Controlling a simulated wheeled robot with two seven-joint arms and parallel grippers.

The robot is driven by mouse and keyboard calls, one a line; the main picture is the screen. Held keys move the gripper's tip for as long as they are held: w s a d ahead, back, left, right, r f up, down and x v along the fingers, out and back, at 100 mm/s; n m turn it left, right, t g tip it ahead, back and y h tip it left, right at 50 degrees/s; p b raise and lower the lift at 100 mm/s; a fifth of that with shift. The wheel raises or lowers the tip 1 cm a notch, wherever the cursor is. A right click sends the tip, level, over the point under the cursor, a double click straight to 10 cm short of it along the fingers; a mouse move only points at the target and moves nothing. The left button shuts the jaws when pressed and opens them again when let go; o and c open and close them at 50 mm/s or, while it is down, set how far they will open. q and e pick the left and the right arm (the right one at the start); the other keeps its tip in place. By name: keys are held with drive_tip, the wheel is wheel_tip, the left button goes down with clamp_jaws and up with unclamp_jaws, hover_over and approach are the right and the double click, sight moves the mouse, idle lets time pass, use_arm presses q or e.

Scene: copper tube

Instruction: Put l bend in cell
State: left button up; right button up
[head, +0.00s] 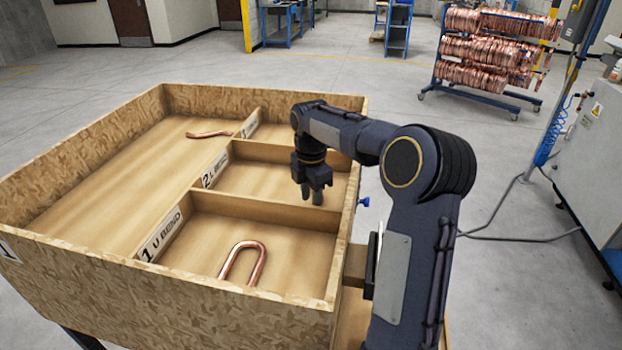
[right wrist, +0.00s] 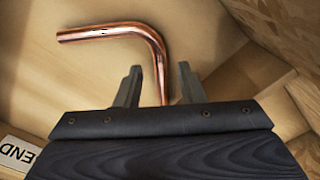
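My right gripper (head: 314,196) points down over the cell labelled "2 L BEND" (head: 250,184), the middle one of the crate's right side. In the right wrist view its two fingers (right wrist: 158,88) are apart. A copper L bend (right wrist: 108,33) shows there beyond the fingertips, with one leg running down between them and gaps on both sides. It appears to lie on a wooden floor beneath the gripper. In the head view I cannot make out this bend; the gripper and arm cover part of the cell. My left gripper is not in view.
A copper U bend (head: 243,262) lies in the near cell labelled "1 U BEND". Another bent copper tube (head: 209,134) lies at the far end of the wide left compartment. Low dividers (head: 265,208) separate the cells. The crate's tall wooden walls (head: 180,303) surround everything.

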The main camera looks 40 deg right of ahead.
wheel_tip(320, 180, up, 11)
idle(0.3)
drive_tip(key=shift+f, duration=0.1)
idle(0.4)
